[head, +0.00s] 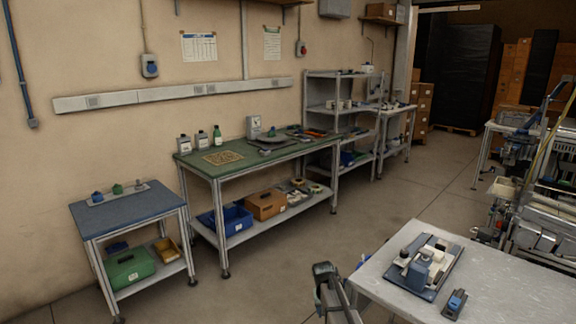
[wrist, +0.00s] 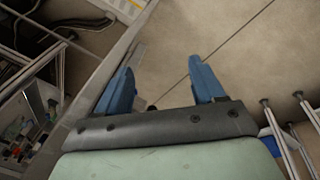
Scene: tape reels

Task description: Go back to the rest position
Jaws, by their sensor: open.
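My gripper (wrist: 163,80) shows in the wrist view with its two blue fingers well apart. Nothing is between them; the floor and a floor seam show through the gap. In the head view, part of my arm shows at the bottom middle, left of the white table (head: 490,290). The fingers cannot be made out clearly there. No tape reel is in my gripper.
On the white table are a grey device on a base plate (head: 425,265) and a small blue-grey object (head: 455,304). A green-topped bench (head: 285,151) and a blue-topped table (head: 125,210) stand along the wall. Open floor (head: 400,190) lies between.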

